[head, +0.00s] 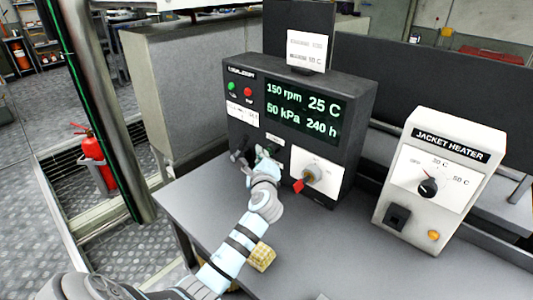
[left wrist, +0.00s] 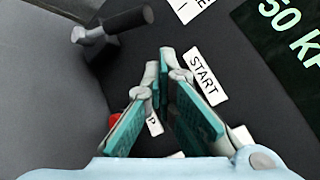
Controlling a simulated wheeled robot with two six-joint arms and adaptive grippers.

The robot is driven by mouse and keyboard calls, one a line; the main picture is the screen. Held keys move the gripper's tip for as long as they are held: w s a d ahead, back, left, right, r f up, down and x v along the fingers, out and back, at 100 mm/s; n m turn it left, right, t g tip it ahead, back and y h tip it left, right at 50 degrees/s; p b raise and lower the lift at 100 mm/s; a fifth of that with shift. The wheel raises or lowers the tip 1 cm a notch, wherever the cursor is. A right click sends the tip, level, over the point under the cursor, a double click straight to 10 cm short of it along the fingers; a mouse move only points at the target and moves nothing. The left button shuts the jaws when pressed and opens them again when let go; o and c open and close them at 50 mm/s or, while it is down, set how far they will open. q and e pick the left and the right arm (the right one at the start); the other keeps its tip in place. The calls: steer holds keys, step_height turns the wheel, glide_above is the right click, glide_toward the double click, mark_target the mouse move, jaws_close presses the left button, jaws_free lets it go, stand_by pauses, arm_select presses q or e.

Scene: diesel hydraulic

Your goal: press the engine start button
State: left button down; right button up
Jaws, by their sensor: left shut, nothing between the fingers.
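The black engine control panel (head: 312,82) stands on the grey bench, its lit screen reading 150 rpm, 25 C, 50 kPa and 240 h. My left gripper (head: 264,155) is shut and empty, its fingertips at the lower middle of the panel face. In the left wrist view the gripper (left wrist: 163,62) has its tips close together beside the white START label (left wrist: 203,77). The start button itself is not visible; the fingers probably cover it. A partly hidden label ending in P (left wrist: 154,122) and a bit of red (left wrist: 114,120) show behind the fingers. Contact cannot be told.
A black-handled lever (left wrist: 112,25) juts out left of the fingers. The white jacket heater box (head: 440,168) stands further right. A yellowish block (head: 261,257) is by my left forearm on the bench (head: 330,250).

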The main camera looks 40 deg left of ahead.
arm_select(q)
steer(key=shift+s+a+p, duration=0.1)
steer(key=shift+s+p, duration=0.65)
steer(key=shift+s, duration=0.2)
steer(key=s+p, duration=0.3)
steer(key=s, duration=0.2)
steer(key=shift+a, duration=0.2)
stand_by(0.4)
